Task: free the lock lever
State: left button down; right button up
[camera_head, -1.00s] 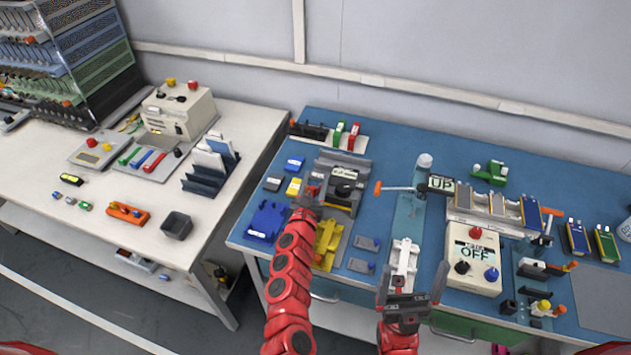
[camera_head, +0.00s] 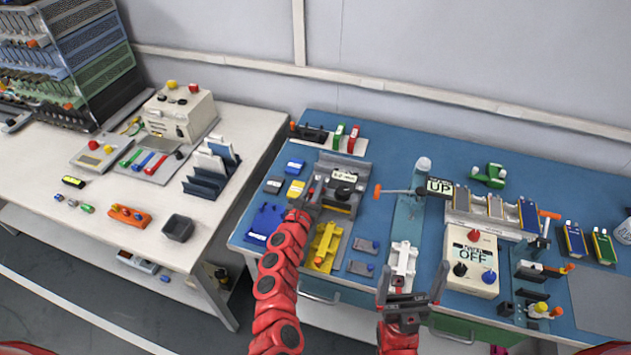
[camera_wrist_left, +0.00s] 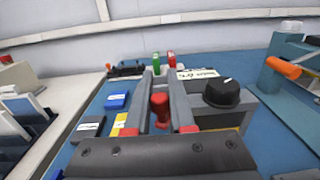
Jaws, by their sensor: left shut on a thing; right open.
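A grey fixture (camera_head: 343,201) with a black knob (camera_head: 343,191) and a small display stands on the blue bench. A red-topped lever (camera_wrist_left: 160,108), which looks like the lock lever, stands upright between my left fingers in the left wrist view. My left gripper (camera_head: 312,193) is shut on it at the fixture's left side. The black knob (camera_wrist_left: 221,92) is just right of the fingers in the left wrist view. The lever's foot is hidden by my gripper. My right gripper (camera_head: 410,285) is open and empty over the bench's front edge, by a white fixture (camera_head: 403,262).
A yellow fixture (camera_head: 324,246) and a dark blue one (camera_head: 264,222) lie near the left gripper. A post with an orange-ended bar (camera_head: 395,190) stands to the right. A control box marked OFF (camera_head: 472,260) is right of the right gripper.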

pick_arm(q)
jog(key=shift+w+d+m+g+h+b, duration=0.25)
jog(key=shift+m+g+h+b, duration=2.05)
jog(key=shift+b, duration=2.3)
jog(key=shift+w+d+m+g+h+b, duration=0.1)
jog(key=shift+w+m+g+h+b, duration=0.3)
jog(key=shift+m+g+h+b, duration=3)
jog(key=shift+w+d+m+g+h+b, duration=0.1)
jog(key=shift+w+m+g+h+b, duration=0.4)
jog(key=shift+g+b, duration=3.25)
jog(key=t+b, duration=0.4)
jog(key=shift+s, duration=0.2)
jog(key=c, duration=0.8)
grip_release()
jog(key=shift+o, duration=0.2)
jog(key=shift+a, duration=0.1)
